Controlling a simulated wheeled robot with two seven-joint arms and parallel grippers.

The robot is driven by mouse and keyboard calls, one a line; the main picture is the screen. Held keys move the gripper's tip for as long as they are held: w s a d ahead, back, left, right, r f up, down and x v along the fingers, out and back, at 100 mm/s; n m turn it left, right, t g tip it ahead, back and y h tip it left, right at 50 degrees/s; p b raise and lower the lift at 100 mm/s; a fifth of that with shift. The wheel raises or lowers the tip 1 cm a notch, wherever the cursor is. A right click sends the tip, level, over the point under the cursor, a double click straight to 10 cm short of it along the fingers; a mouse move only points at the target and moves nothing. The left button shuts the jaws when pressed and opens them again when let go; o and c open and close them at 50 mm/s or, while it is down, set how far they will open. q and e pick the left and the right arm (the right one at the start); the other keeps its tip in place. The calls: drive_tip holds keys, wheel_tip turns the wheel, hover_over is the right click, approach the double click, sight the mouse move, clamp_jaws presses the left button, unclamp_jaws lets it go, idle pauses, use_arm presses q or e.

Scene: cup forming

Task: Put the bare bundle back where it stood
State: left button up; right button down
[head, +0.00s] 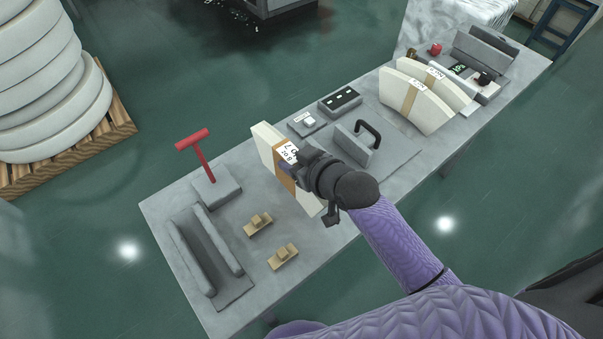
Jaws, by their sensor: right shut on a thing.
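A cream, slab-like bundle (268,141) with a brown band and a white printed label is near the middle of the grey table (165,205). My right gripper (296,172) is shut on it at the band. The gripper and wrist hide part of the bundle. I cannot tell whether its lower edge touches the table. Two similar cream bundles (423,113) (446,89) stand side by side farther right, each with a tan band and a white label. My left gripper is not in view.
A red T-handle on a grey block (217,188), a grey trough (205,265) and two small tan blocks (258,222) (283,256) are at left. A fixture with a black handle (356,143), a black box (340,102) and a scale-like device (461,70) are farther right.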

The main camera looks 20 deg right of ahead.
wheel_tip(320, 180, down, 4)
drive_tip(key=shift+r+b, duration=0.1)
drive_tip(key=shift+b, duration=0.7)
drive_tip(key=shift+r, duration=0.15)
drive_tip(key=shift+c, duration=0.8)
unclamp_jaws()
drive_tip(key=shift+f, duration=0.2)
drive_tip(key=shift+s+d+r+p, duration=0.1)
drive_tip(key=shift+s+r+p, duration=0.1)
drive_tip(key=shift+r+p, duration=0.1)
drive_tip(key=p+v, duration=0.3)
drive_tip(key=v, duration=0.8)
drive_tip(key=shift+f+p, duration=0.1)
drive_tip(key=shift+p, duration=0.25)
drive_tip(key=shift+s, duration=0.3)
